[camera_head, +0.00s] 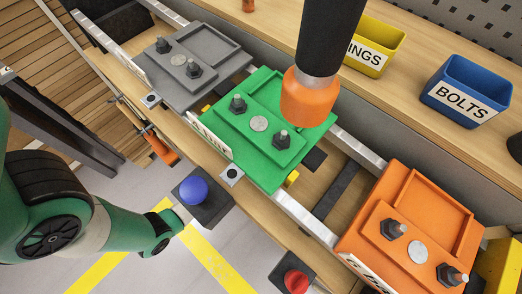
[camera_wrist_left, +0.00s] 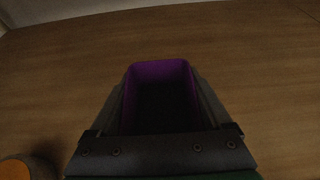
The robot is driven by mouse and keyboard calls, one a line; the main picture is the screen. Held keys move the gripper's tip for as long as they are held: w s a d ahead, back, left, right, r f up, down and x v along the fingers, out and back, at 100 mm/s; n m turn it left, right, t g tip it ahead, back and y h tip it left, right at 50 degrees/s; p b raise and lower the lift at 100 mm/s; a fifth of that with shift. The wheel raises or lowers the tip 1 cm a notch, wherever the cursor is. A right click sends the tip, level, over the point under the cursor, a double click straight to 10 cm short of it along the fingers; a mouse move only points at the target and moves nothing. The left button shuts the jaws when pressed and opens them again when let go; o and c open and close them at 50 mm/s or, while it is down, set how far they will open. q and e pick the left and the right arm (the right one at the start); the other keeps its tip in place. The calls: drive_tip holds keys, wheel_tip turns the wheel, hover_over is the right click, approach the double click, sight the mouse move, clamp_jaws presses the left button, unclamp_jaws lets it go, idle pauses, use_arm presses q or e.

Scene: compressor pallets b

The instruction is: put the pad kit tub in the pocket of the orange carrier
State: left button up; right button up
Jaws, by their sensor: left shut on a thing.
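The pad kit tub (camera_wrist_left: 160,72), purple with a dark inside, shows in the left wrist view. My left gripper (camera_wrist_left: 160,110) is shut on it, with a finger along each side. The tub does not show in the head view, where only part of my green left arm is seen at the left. The orange carrier (camera_head: 362,222) lies at the lower right of the head view. Its rectangular pocket (camera_head: 434,205) is empty, beside a raised plate with two dark bolts and a round silver disc. My right gripper is not in view.
A green carrier (camera_head: 262,88) and a grey carrier (camera_head: 222,38) stand along the same rail line. A black and orange tool (camera_head: 308,96) hangs over the green one. Yellow (camera_head: 374,46) and blue (camera_head: 468,90) bins stand on the back shelf. Blue and red buttons sit in front.

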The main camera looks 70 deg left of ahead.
use_arm(q)
drive_tip(key=shift+f, duration=0.25)
drive_tip(key=o, duration=1.4)
drive_tip(key=shift+r, duration=0.1)
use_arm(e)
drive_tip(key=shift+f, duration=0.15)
use_arm(q)
drive_tip(key=shift+r+p, duration=0.3)
drive_tip(key=shift+r, duration=0.05)
drive_tip(key=p+v, duration=0.1)
drive_tip(key=v, duration=1)
drive_tip(key=shift+s+d, duration=0.15)
drive_tip(key=shift+s, duration=0.25)
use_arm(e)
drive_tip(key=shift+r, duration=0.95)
use_arm(q)
drive_tip(key=shift+r, duration=0.1)
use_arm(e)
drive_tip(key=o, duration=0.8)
